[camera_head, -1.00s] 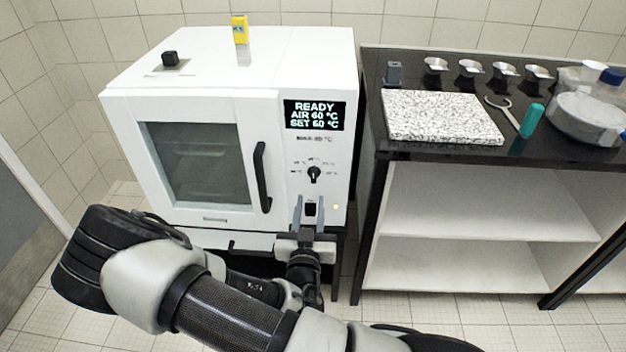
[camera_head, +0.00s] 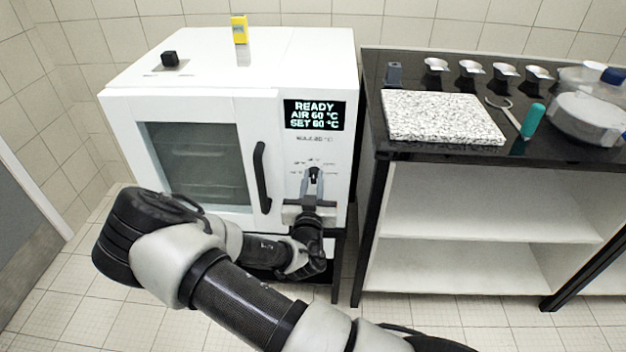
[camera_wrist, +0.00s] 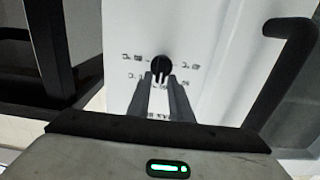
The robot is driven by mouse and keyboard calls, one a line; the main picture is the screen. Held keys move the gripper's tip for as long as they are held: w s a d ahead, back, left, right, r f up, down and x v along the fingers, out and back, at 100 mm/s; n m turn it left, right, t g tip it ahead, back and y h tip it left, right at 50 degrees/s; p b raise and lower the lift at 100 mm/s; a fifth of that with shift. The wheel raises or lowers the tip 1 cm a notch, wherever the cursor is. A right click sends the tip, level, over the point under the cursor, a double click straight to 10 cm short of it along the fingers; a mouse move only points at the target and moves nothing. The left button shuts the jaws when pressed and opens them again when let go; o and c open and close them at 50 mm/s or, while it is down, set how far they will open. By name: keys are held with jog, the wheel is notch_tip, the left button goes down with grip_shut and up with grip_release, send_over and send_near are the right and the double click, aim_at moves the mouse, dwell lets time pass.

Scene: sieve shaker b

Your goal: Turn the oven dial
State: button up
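The white oven (camera_head: 225,75) stands at the left with its door shut. Its display (camera_head: 314,114) reads READY and AIR 60 °C, with a SET line below. The black dial (camera_head: 314,172) is on the right side of the oven front, with small marks around it. In the wrist view the dial (camera_wrist: 161,66) shows just beyond the fingertips, centred between them. My gripper (camera_head: 313,180) is at the dial from below, with its fingers apart. In the wrist view a gap shows between the fingers of my gripper (camera_wrist: 160,82). Whether they touch the dial is unclear.
The black oven door handle (camera_head: 262,177) is just left of my gripper; it also shows in the wrist view (camera_wrist: 285,75). A dark-topped bench (camera_head: 440,155) with a speckled slab (camera_head: 440,116) stands to the right. A yellow object (camera_head: 239,30) is on top of the oven.

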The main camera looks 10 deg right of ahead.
grip_shut()
jog(key=shift+n, duration=0.3)
jog(key=n, duration=0.2)
jog(key=n+b, duration=0.1)
jog(key=n, duration=0.1)
jog(key=shift+w+a+f, duration=0.1)
jog(key=shift+a+f, duration=0.05)
jog(key=shift+a, duration=0.2)
jog(key=n, duration=0.1)
jog(key=n+b, duration=0.1)
jog(key=n, duration=0.3)
jog(key=shift+a+f, duration=0.15)
jog(key=shift+a, duration=0.1)
jog(key=shift+o, duration=1.9)
grip_release()
